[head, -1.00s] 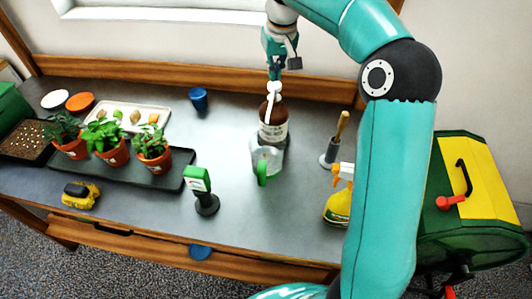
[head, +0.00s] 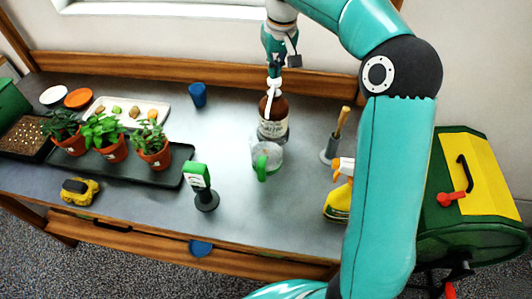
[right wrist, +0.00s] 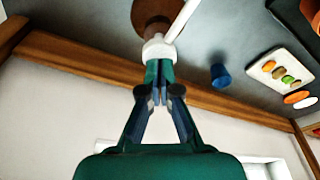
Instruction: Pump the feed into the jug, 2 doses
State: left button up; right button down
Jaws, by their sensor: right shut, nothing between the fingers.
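The feed bottle (head: 273,108) is brown with a pale label and a white pump head (head: 274,84). It stands upright on the grey table. The clear jug (head: 270,153) with a green handle stands right in front of it, under the pump's white spout. My right gripper (head: 274,70) is shut and empty, pointing down right above the pump head. In the right wrist view its fingertips (right wrist: 158,75) meet the white pump collar (right wrist: 158,48); contact looks likely. The bottle (right wrist: 152,15) is partly cut off there. The jug's fill level is unclear. My left gripper is out of view.
A green-and-black scanner-like stand (head: 203,188), a yellow spray bottle (head: 337,201) and a wooden-handled tool in a holder (head: 334,140) surround the jug. Potted plants on a dark tray (head: 174,176) stand left. A blue cup (head: 197,95) stands behind. Table between is clear.

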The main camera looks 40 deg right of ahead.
jog(key=shift+s+f+b, duration=0.1)
jog(key=shift+f+b, duration=0.7)
jog(key=shift+f, duration=0.5)
jog(key=shift+r+p, duration=1.8)
jog(key=shift+p, duration=0.1)
jog(key=shift+r, duration=0.1)
notch_tip(320, 180, up, 6)
jog(key=p, duration=0.6)
